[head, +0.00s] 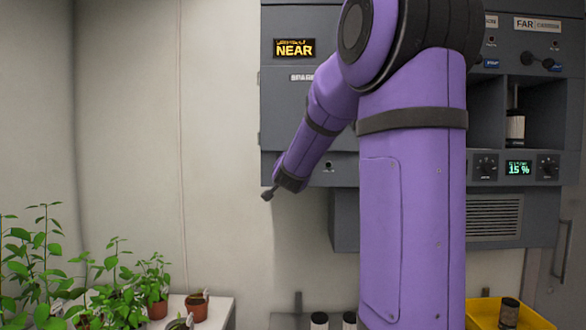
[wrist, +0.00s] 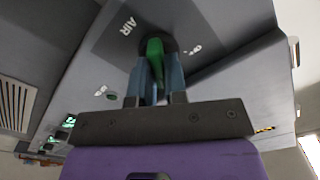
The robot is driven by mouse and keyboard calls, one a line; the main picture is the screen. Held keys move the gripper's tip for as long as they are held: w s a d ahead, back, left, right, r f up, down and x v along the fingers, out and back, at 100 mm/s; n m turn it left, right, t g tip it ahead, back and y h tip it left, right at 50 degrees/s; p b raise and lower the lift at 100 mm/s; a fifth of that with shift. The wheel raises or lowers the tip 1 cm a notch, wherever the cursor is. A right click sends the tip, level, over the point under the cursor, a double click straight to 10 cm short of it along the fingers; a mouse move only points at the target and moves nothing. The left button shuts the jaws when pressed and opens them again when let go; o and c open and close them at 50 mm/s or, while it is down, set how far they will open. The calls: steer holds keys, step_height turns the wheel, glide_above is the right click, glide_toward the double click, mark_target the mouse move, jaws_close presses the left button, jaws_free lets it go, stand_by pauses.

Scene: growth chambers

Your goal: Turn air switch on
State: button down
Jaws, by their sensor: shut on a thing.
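The air switch has a green handle (wrist: 154,49) on a dark round mount, seen in the wrist view on a grey panel. The word AIR is printed beside it. An OFF mark lies to its right in this tilted picture, and another small mark lies at lower left, too blurred to read surely. My gripper (wrist: 155,72) is shut on the green handle, one finger on each side. I cannot tell which mark the handle points to. In the head view my purple arm hides the switch and the gripper.
A grey cabinet (head: 285,110) with a NEAR sign and a FAR label fills the wall. A small display (head: 518,168) reads 15 %. A yellow crate (head: 485,313) stands at lower right. Potted plants (head: 154,285) stand on a white table at lower left.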

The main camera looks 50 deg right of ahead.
steer(key=shift+f+m, duration=0.1)
steer(key=shift+m, duration=1)
steer(key=c, duration=1.1)
jaws_free()
steer(key=shift+c, duration=0.2)
steer(key=shift+s+a, duration=0.1)
steer(key=v, duration=1)
steer(key=shift+s+a, duration=0.15)
steer(key=shift+s, duration=0.1)
